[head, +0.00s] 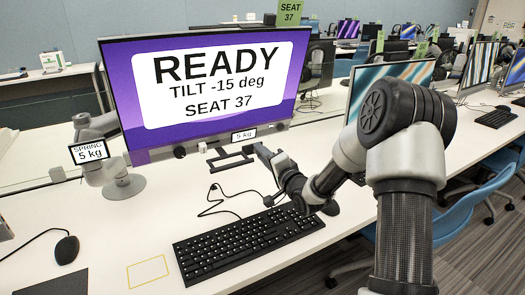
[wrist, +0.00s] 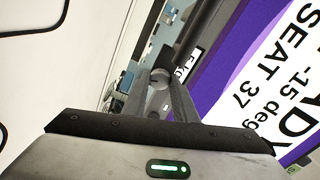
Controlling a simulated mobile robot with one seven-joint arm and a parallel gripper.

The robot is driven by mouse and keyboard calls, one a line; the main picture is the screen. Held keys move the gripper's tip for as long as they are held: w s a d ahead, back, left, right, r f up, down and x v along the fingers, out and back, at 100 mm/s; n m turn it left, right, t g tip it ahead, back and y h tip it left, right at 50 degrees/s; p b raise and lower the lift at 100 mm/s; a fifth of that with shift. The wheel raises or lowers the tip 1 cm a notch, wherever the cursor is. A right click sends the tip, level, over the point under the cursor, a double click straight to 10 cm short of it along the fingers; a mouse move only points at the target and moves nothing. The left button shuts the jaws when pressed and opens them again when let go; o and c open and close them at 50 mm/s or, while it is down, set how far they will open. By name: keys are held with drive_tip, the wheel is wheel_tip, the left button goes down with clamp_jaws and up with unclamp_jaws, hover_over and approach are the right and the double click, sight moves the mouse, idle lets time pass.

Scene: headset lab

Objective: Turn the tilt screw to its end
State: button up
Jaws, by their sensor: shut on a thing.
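The monitor (head: 215,75) stands tilted on the desk, its purple screen reading "READY", "TILT -15 deg" and "SEAT 37". It also fills the right of the wrist view (wrist: 262,75). My gripper (head: 268,154) is at the monitor's lower edge, right of a small "5 kg" label. In the wrist view my gripper (wrist: 158,88) has its two fingers closed around a small round grey knob, the tilt screw (wrist: 160,76). The fingers hide part of the screw. In the head view my gripper covers the screw.
A grey monitor arm (head: 122,186) with a "SPRING 5 kg" label stands at left. A black keyboard (head: 248,240), a cable and a yellow outlined square (head: 147,271) lie in front. A mouse (head: 67,249) is at left. Another monitor (head: 390,85) stands behind my arm.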

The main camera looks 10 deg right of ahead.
drive_tip(key=shift+m+p, duration=0.85)
drive_tip(key=shift+m, duration=0.85)
drive_tip(key=o, duration=1)
drive_tip(key=shift+o, duration=0.2)
drive_tip(key=p+v, duration=0.2)
drive_tip(key=v, duration=1.5)
drive_tip(key=shift+s, duration=0.25)
